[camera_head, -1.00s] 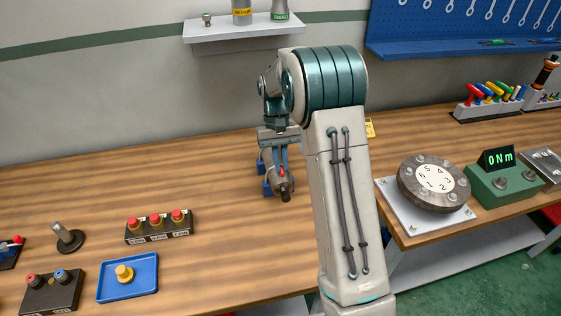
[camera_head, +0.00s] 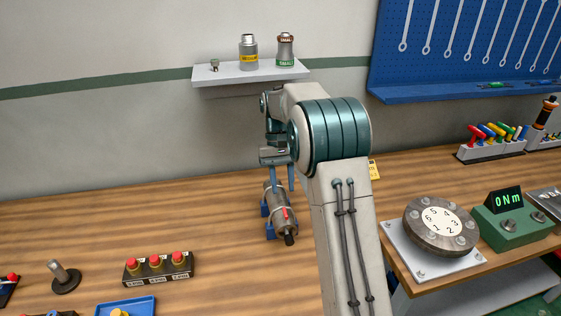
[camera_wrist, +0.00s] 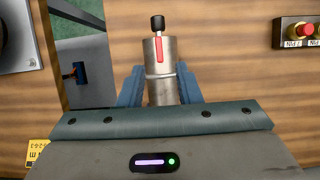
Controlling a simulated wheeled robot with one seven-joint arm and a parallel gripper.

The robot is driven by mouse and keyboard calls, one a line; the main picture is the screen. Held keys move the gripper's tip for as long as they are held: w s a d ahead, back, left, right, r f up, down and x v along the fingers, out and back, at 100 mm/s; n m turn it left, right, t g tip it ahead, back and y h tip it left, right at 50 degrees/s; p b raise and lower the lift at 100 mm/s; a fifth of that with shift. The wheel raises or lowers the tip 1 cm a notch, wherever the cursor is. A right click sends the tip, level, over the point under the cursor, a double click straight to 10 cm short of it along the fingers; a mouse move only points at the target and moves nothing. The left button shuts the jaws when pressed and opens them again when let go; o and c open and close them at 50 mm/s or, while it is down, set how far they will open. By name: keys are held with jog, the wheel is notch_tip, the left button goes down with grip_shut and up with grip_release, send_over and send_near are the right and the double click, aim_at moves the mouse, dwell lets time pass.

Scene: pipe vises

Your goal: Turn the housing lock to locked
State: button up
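The housing is a grey metal cylinder (camera_head: 280,202) lying on the bench, with a black end knob (camera_head: 290,239) and a red lock lever (camera_head: 285,213) along it. A blue holder (camera_head: 268,231) shows at its left side. The wrist view shows the cylinder (camera_wrist: 160,85), the red lever (camera_wrist: 159,49) pointing along its length and the black knob (camera_wrist: 158,23). My gripper (camera_head: 280,188) points down over the rear of the cylinder. Its blue fingers (camera_wrist: 160,80) stand apart, one on either side of the cylinder. I cannot tell whether they touch it. The lever is clear of the fingers.
A button box (camera_head: 158,268) and a blue tray (camera_head: 126,307) are at left on the bench. A bolted dial (camera_head: 440,226) and a green torque display (camera_head: 515,219) stand at right. A wall shelf (camera_head: 250,72) is behind. Bench around the housing is mostly clear.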

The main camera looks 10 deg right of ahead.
jog(key=v, duration=0.7)
jog(key=shift+r, duration=0.15)
jog(key=shift+w, duration=0.1)
jog(key=s+r+t, duration=0.2)
jog(key=s, duration=0.5)
jog(key=s+r+t, duration=0.2)
jog(key=s+r, duration=0.1)
jog(key=s, duration=0.4)
jog(key=s+f+t, duration=0.2)
jog(key=s+f, duration=0.1)
jog(key=s, duration=0.5)
jog(key=s+f+t, duration=0.1)
jog(key=s+f, duration=0.2)
jog(key=s, duration=0.5)
jog(key=shift+s+f+t, duration=0.2)
jog(key=shift+f+t, duration=0.2)
